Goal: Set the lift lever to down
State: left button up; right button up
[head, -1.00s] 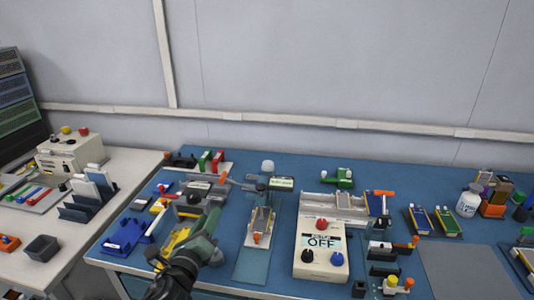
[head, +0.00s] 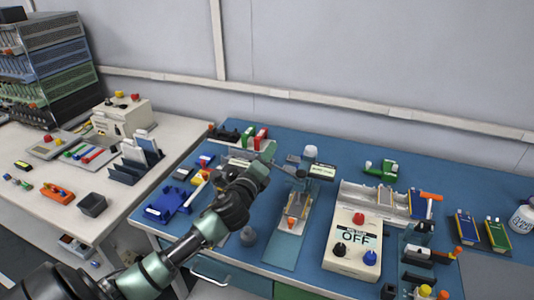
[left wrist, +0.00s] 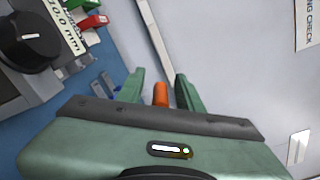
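An orange handle (left wrist: 160,95), which looks like the lift lever's grip, stands between the two green fingers of my left gripper (left wrist: 160,92) in the left wrist view. Gaps show on both sides of it, so the gripper is open around or just short of it; the depth is unclear. In the head view my left gripper (head: 268,151) is over the back left of the blue bench, and it hides the handle. A grey unit with a black dial (left wrist: 30,38) and a "10.0 mm" label is beside the gripper. My right gripper is out of view.
Red and green blocks (head: 254,138) stand close behind my left gripper. A cell fixture (head: 296,207) and a white box reading OFF (head: 356,240) are to the right. A blue tray (head: 168,205) lies left of my arm.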

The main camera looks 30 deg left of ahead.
pick_arm(q)
jog(key=shift+c, duration=0.4)
grip_shut()
dwell(1.1)
